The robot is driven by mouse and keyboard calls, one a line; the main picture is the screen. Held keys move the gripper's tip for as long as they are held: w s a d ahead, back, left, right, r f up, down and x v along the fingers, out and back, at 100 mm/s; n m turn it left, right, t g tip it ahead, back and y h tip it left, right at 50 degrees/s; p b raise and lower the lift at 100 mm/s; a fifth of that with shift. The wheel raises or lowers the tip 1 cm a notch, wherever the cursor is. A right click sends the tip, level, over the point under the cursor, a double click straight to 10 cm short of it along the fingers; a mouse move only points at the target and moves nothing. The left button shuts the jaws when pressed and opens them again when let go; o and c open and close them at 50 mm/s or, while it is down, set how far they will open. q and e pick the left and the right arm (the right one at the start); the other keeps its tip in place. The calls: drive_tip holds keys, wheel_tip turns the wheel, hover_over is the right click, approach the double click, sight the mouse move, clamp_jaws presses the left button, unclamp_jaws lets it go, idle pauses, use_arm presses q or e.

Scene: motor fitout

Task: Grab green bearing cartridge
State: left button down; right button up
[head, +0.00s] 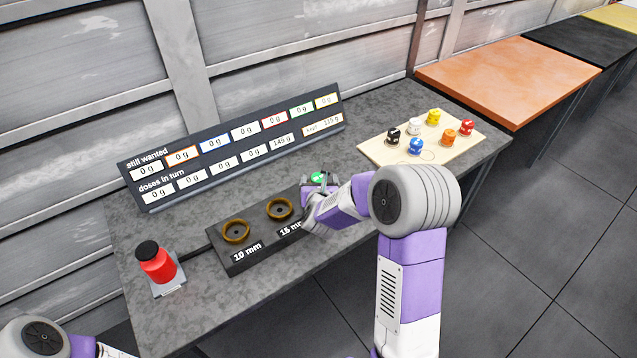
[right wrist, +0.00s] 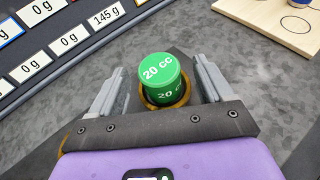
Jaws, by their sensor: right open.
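The green cartridge (right wrist: 163,78), marked "20 cc", stands upright in a brass-coloured ring (right wrist: 182,100) at the right end of the dark block; in the head view only its green top (head: 318,177) shows. My right gripper (right wrist: 160,66) is open, with one finger on each side of the cartridge and a visible gap at both sides. In the head view the right gripper (head: 319,188) hides most of the cartridge and that end of the block. My left gripper is out of view; only part of my left arm shows at the bottom left.
The dark block (head: 262,249) has two empty rings, by "10 mm" and a partly hidden label. A display board (head: 235,150) stands behind it. A pale board (head: 380,152) holds several coloured cartridges at right.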

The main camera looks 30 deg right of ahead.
drive_tip(key=shift+x, duration=1.15)
drive_tip(key=shift+r, duration=0.1)
drive_tip(key=c, duration=1.4)
